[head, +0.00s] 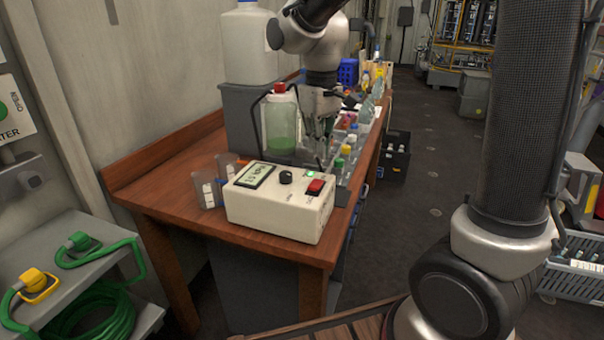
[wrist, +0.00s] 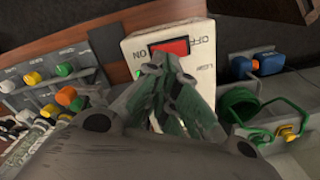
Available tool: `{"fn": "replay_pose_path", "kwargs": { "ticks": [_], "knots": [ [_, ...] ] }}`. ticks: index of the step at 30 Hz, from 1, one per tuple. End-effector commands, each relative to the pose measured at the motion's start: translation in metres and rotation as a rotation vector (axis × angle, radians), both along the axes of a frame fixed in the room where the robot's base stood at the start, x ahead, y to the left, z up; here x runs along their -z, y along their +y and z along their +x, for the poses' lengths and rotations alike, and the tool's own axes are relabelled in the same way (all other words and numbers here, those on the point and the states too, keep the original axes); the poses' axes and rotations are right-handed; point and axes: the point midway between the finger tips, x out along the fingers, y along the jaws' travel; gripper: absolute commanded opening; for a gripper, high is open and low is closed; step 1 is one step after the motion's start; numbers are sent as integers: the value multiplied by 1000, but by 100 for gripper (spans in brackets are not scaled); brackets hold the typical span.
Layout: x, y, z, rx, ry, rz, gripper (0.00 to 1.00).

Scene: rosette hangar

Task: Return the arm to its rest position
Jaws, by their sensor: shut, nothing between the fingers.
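My arm reaches over the wooden bench from the upper middle of the head view. My gripper (head: 319,138) hangs pointing down behind the white box (head: 262,219), near the small bottles. In the wrist view, my gripper's fingers (wrist: 165,64) are together with nothing between them. Their tips appear just below the red switch (wrist: 169,47) on the box, but I cannot tell whether they touch it. In the head view the red switch (head: 315,187) is clear of the fingers, and a small green light shows beside it.
A green-filled bottle with a red cap (head: 281,122) stands close left of my gripper. A large white jug (head: 249,45) stands behind it on a grey block. Two clear beakers (head: 208,188) are left of the box. Open floor (head: 430,150) lies right of the bench.

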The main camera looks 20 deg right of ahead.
Motion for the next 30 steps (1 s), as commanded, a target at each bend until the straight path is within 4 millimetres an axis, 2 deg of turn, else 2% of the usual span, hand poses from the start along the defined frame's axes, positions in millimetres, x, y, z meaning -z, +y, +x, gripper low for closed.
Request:
{"fn": "replay_pose_path", "kwargs": {
  "ticks": [2, 5, 8, 15, 18, 21, 24, 30],
  "knots": [
    [0, 0, 0, 4, -1, 0, 0],
    [10, -4, -10, 13, 21, -8, 0],
    [9, -19, -37, 36, 21, -8, 0],
    [-19, -87, -115, 190, -105, 37, 0],
    [-27, -111, -147, 264, -180, 55, 0],
    [-33, -128, -171, 325, -253, 69, 0],
    [-41, -139, -184, 372, -315, 77, 0],
    [-53, -149, -191, 419, -372, 81, 0]
  ]
}}
